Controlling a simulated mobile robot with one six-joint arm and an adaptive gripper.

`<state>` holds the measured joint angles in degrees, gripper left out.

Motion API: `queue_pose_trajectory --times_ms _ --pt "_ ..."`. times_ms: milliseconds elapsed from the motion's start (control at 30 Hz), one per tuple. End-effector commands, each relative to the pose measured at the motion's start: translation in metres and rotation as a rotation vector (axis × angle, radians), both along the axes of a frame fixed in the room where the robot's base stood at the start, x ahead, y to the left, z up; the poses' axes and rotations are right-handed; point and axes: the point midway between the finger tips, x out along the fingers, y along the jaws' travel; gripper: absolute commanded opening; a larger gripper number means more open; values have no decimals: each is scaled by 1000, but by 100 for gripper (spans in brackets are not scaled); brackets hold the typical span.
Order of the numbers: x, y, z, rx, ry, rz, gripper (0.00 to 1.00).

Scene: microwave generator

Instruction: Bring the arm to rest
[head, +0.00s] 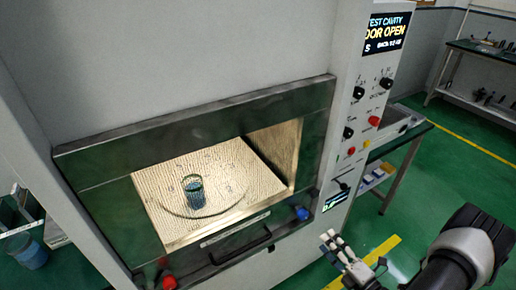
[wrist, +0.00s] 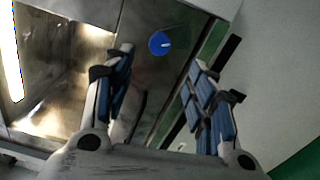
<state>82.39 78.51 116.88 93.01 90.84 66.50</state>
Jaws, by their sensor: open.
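My gripper (head: 331,241) is at the lower right of the head view, in front of and to the right of the microwave cabinet, outside the lit cavity. In the wrist view, its two blue-padded fingers (wrist: 160,72) stand wide apart with nothing between them. My arm (head: 462,258) reaches in from the lower right corner of the head view. A dark blue cup (head: 194,192) stands upright on the round plate (head: 232,199) inside the open cavity.
The cabinet's control panel (head: 368,110) has a display reading "DOOR OPEN". A blue knob (head: 301,213) is on the cabinet front; a blue knob also shows beyond my fingers in the wrist view (wrist: 160,43). A side table (head: 400,150) stands at right. Green floor (head: 450,165) is clear.

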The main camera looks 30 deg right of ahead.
Motion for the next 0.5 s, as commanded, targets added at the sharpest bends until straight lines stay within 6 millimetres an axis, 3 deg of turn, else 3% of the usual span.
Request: queue_pose_trajectory --times_ms 167,267,367,500 --pt "4 3 6 -22 -1 24 51" --pt "17 16 26 -108 -7 122 51" --pt "36 44 61 -270 -27 302 51" --pt "54 104 114 -564 -90 620 51"
